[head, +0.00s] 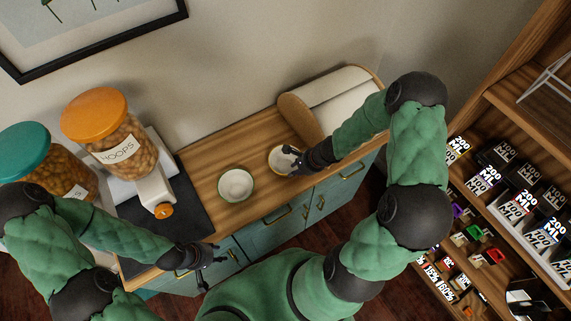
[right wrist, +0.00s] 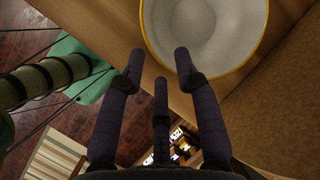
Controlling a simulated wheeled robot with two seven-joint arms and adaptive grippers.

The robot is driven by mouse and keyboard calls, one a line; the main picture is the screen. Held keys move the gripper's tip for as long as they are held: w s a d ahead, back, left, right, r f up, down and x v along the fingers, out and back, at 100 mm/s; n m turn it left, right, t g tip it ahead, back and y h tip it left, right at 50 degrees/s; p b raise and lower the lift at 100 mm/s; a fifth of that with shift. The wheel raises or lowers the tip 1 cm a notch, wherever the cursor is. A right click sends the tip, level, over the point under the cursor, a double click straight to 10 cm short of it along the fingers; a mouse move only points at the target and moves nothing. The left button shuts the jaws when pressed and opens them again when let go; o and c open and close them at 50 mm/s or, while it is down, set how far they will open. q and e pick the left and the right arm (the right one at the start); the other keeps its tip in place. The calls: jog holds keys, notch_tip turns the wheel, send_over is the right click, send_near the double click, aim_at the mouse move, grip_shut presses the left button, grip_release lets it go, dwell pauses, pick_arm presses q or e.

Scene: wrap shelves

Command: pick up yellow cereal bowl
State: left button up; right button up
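The yellow-rimmed cereal bowl (head: 280,157) is pale inside and stands upright on the wooden counter. My right gripper (head: 293,158) is at its right edge and hides part of the rim. In the right wrist view the bowl (right wrist: 207,30) fills the top, cut off by the frame. My right gripper (right wrist: 160,66) has its fingers spread and nothing is held between them. One fingertip overlaps the rim; I cannot tell whether it touches. My left gripper (head: 212,257) is open and empty, low in front of the cabinet.
A second pale bowl (head: 236,184) stands left of it on the counter (head: 205,173). A roll-shaped wooden box (head: 325,97) is behind right. Cereal dispensers (head: 115,135) stand at left on a dark mat (head: 190,210). Stocked shelves (head: 500,180) are at right.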

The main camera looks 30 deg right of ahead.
jog(key=b+x, duration=0.1)
jog(key=x, duration=0.4)
jog(key=shift+w+a+r, duration=0.1)
jog(key=shift+w+a, duration=0.05)
jog(key=shift+a, duration=0.1)
grip_shut()
